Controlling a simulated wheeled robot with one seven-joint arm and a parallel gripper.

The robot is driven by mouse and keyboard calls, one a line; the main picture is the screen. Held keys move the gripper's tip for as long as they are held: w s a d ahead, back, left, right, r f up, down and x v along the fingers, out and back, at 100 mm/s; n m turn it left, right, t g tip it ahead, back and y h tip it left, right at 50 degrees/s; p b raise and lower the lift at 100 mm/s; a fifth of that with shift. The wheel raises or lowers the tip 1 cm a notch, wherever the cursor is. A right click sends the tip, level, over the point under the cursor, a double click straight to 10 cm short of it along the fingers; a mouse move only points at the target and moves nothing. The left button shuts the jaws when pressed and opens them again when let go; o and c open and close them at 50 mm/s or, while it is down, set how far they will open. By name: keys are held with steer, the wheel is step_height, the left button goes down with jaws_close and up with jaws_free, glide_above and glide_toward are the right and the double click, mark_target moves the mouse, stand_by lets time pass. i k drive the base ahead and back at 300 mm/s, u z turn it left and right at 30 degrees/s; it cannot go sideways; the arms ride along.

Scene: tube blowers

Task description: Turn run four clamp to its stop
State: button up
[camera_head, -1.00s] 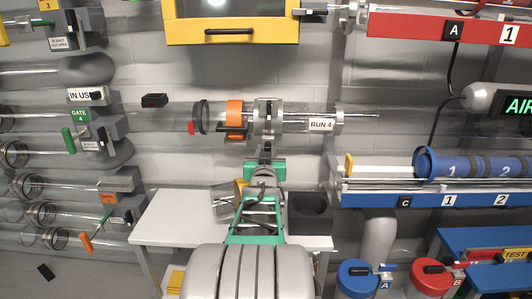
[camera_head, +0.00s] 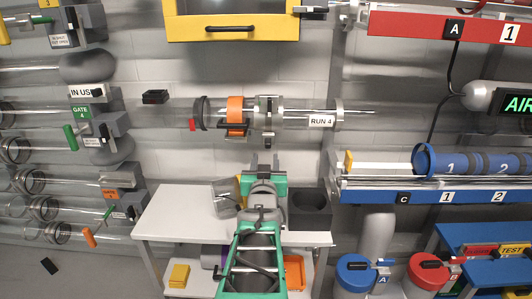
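The run four tube is a clear horizontal tube on the back wall, with a RUN 4 label (camera_head: 321,121) at its right end. A silver clamp collar (camera_head: 268,115) sits around it, left of the label, with a dark lever part hanging at its lower front. An orange ring (camera_head: 236,115) with a black handle sits just left of the collar. My gripper (camera_head: 265,160) is below the collar, apart from it, fingers pointing up. Its two fingertips show a gap between them and nothing held. The exact angle of the clamp lever is too small to tell.
A blue shelf (camera_head: 370,190) is at right and a yellow cabinet (camera_head: 232,25) above.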

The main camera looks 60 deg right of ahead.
mark_target(269, 104)
steer(key=z, duration=1.8)
